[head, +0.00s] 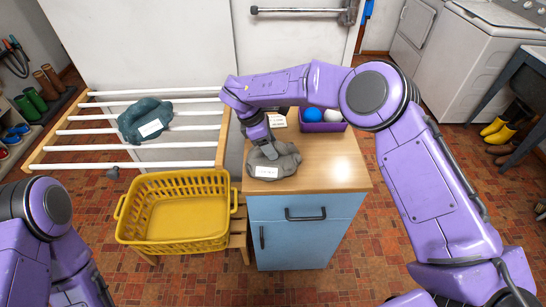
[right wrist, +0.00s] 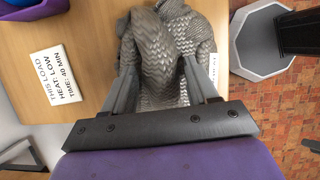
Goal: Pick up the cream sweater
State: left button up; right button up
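No cream sweater shows in these frames. A grey knitted garment (head: 283,160) with a white label lies bunched on the wooden top of the blue cabinet (head: 325,172). It fills the middle of the right wrist view (right wrist: 172,60), its weave plain. My right gripper (head: 271,150) points down over it. In the wrist view its two fingers stand wide apart, one on each side of the grey fabric; I see no clear squeeze. The fingertips are partly hidden by the cloth. A teal garment (head: 145,118) with a label lies on the white rack. My left gripper is out of view.
A yellow basket (head: 180,240), empty, stands left of the cabinet. A purple bin (head: 322,127) with balls sits at the cabinet top's back, beside a card reading "THIS LOAD HEAT: LOW TIME: 40 MIN" (right wrist: 55,75). The white-barred rack (head: 75,144) is at left. The cabinet top's right front is clear.

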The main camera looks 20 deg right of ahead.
grip_shut()
jog(key=shift+r, duration=0.1)
jog(key=shift+w+r, duration=0.1)
jog(key=shift+r, duration=0.05)
notch_tip(320, 180, up, 2)
jog(key=shift+r+b, duration=0.2)
jog(key=shift+b, duration=0.35)
jog(key=s+r+b, duration=0.6)
jog(key=s+r, duration=0.4)
jog(key=s, duration=0.4)
jog(key=shift+a, duration=0.2)
